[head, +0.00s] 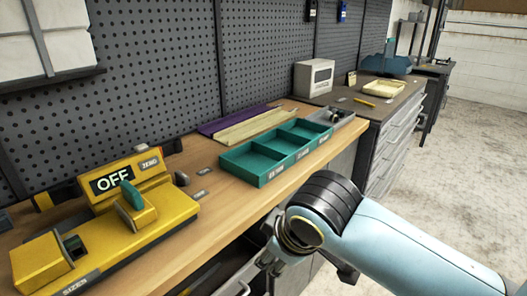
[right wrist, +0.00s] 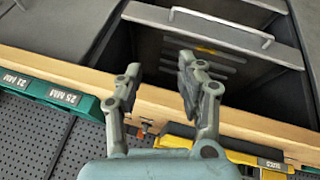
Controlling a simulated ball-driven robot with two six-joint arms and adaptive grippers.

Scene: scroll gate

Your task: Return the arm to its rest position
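My right arm (head: 400,245) reaches in from the lower right of the head view, with a pale blue link and a dark ribbed joint. My right gripper (head: 275,265) hangs at the front edge of the wooden workbench (head: 205,235), partly hidden by the arm. In the right wrist view my right gripper (right wrist: 160,72) has its two fingers apart with nothing between them. Beyond the fingers lie the bench edge and a dark drawer space. My left gripper is not in view.
A yellow device (head: 130,235) with an OFF sign stands on the bench at left. A teal tray (head: 262,170) with three compartments sits near the front edge. Purple and cream strips (head: 250,128) lie behind it. A drawer handle (right wrist: 220,25) shows below the bench. Open floor lies at right.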

